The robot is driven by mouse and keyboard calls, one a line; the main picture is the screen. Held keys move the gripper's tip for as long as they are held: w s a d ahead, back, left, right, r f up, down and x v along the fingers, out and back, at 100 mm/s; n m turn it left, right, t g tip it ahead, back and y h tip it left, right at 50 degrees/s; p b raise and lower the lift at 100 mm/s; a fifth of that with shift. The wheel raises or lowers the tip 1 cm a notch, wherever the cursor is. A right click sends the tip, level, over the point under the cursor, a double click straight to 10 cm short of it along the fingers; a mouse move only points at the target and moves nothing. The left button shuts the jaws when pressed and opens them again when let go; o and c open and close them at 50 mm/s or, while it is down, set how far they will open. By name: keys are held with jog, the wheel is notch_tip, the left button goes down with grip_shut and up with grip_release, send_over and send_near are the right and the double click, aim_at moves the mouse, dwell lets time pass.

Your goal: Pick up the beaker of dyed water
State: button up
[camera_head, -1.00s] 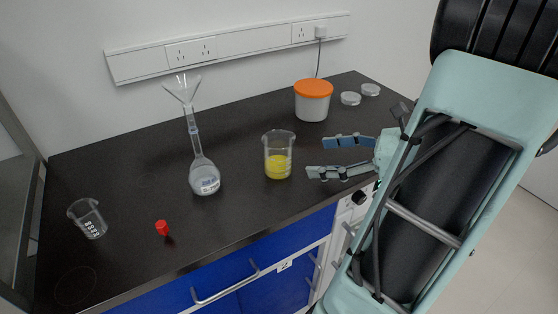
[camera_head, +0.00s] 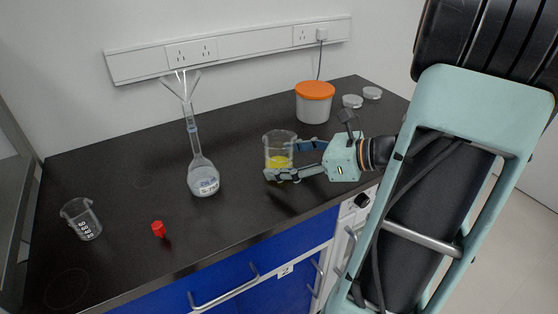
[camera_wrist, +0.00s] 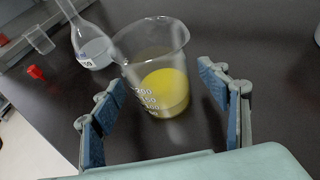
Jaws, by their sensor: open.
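The beaker of dyed water (camera_head: 279,148) is clear glass with yellow liquid at its bottom. It stands upright on the black bench near the front edge. In the wrist view the beaker (camera_wrist: 158,75) is ahead of my open jaws, its near side about level with the fingertips. My gripper (camera_head: 284,161) comes from the right, low over the bench, with one finger at the beaker's front side and the other towards its back right. The wrist view shows the gripper (camera_wrist: 158,92) with its blue pads apart and a gap on each side of the glass. The front finger hides part of the beaker's base.
A flask with a funnel (camera_head: 202,175) stands left of the beaker. A red cap (camera_head: 158,229) and an empty beaker (camera_head: 81,219) are further left. An orange-lidded tub (camera_head: 314,103) and two small dishes (camera_head: 352,101) are behind right. The bench front left of the gripper is clear.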

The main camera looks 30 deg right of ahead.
jog(key=shift+c, duration=0.3)
jog(key=c, duration=1.3)
jog(key=shift+r, duration=0.15)
jog(key=shift+r+p, duration=0.3)
jog(key=shift+r, duration=0.4)
jog(key=shift+s+d+r+p, duration=0.1)
jog(key=shift+s+r+p, duration=0.7)
jog(key=shift+s+r, duration=1.3)
jog(key=shift+s+a+r+p, duration=0.1)
jog(key=shift+s+r+p, duration=0.65)
jog(key=shift+s+r, duration=1.35)
jog(key=shift+s+d+r+p, duration=0.1)
jog(key=shift+s+r+p, duration=1.05)
jog(key=shift+s, duration=1.6)
